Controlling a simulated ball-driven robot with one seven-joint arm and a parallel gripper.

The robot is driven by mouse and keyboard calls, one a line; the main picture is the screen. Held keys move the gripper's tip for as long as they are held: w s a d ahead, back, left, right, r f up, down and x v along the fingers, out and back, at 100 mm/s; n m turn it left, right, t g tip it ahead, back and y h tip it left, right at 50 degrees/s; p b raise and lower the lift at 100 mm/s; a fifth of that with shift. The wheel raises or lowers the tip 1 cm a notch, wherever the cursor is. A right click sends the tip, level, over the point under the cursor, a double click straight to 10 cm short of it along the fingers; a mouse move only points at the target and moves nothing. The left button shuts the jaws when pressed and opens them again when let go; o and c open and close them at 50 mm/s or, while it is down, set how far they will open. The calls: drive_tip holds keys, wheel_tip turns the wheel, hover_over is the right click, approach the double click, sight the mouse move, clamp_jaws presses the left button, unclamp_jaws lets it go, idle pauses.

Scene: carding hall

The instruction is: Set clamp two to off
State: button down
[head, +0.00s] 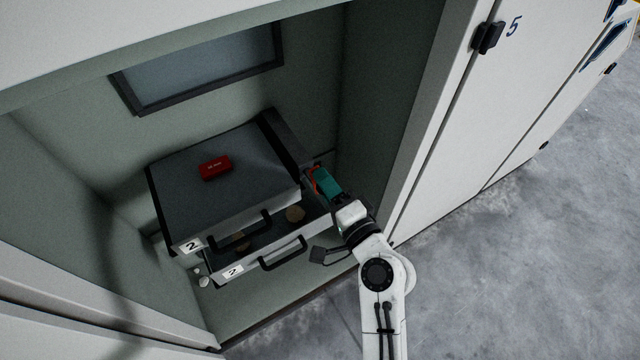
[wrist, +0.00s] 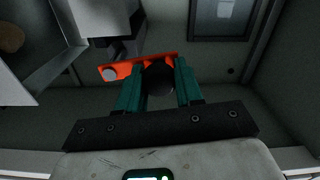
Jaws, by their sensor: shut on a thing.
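An orange clamp lever (head: 315,180) sits at the right side of the grey drawer unit inside the cabinet. In the wrist view the orange lever (wrist: 138,66) runs slantwise past my fingertips, with a round grey pivot at its left end. My gripper (wrist: 160,72) is shut on the lever's dark round knob (wrist: 159,79), which lies between the two teal fingers. In the head view my gripper (head: 318,180) reaches in from the lower right and partly hides the lever. No number shows on the clamp itself.
A red block (head: 215,167) lies on top. The cabinet's right wall (head: 405,110) is close beside my arm. Grey floor (head: 520,260) is clear at right.

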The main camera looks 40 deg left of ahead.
drive_tip(key=shift+w+d+m, duration=0.25)
drive_tip(key=shift+w+m, duration=0.25)
drive_tip(key=shift+m, duration=0.4)
drive_tip(key=c, duration=0.7)
unclamp_jaws()
drive_tip(key=shift+c, duration=0.2)
drive_tip(key=v, duration=1)
drive_tip(key=shift+s+d+p, duration=0.15)
drive_tip(key=shift+d+p, duration=0.2)
drive_tip(key=shift+f, duration=0.1)
